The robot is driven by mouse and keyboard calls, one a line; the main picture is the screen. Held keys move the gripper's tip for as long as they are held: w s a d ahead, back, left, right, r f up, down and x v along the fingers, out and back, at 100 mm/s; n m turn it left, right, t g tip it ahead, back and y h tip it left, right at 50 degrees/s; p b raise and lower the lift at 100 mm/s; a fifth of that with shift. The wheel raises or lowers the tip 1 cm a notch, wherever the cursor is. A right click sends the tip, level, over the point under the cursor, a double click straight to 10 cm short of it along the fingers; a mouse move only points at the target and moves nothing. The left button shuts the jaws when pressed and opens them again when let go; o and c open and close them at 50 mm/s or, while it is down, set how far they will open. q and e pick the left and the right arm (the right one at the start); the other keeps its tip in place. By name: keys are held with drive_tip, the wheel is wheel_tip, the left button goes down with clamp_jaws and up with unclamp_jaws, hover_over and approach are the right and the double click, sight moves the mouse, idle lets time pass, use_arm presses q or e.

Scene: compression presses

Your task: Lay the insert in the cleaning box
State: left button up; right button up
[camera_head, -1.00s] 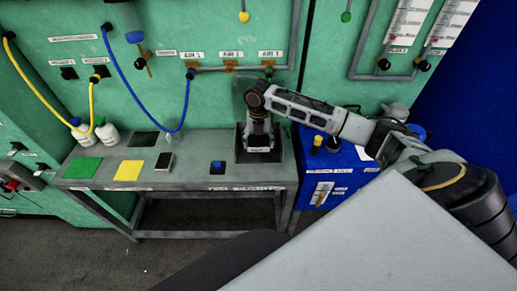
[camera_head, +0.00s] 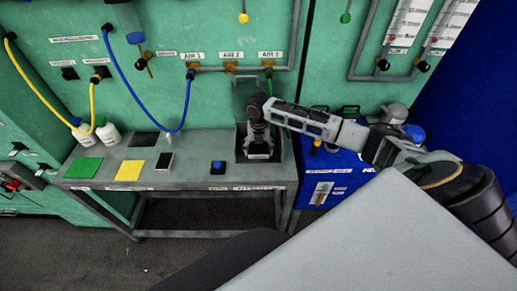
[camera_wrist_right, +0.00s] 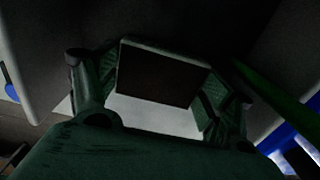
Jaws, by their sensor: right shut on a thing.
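The cleaning box appears to be the dark open box (camera_head: 278,152) at the right end of the grey table. My right gripper (camera_head: 258,150) points down into or just over it in the head view. In the right wrist view the gripper (camera_wrist_right: 158,88) is shut on a flat dark rectangular piece, which I take for the insert (camera_wrist_right: 160,75). It sits between the two green-tinted fingers. In the head view the insert is hidden by the gripper, so I cannot tell whether it touches the box floor. My left gripper is not in view.
The grey table (camera_head: 200,175) also holds a green mat (camera_head: 83,167), a yellow mat (camera_head: 129,171), a dark phone-like item (camera_head: 164,161) and a blue button (camera_head: 217,167). A green hose (camera_head: 270,88) hangs behind the box. A blue cabinet (camera_head: 335,170) stands close at the right.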

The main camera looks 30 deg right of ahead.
sight(258, 150)
drive_tip(key=shift+f, duration=0.1)
drive_tip(key=o, duration=1.3)
drive_tip(key=shift+c, duration=0.2)
drive_tip(key=shift+r, duration=3.9)
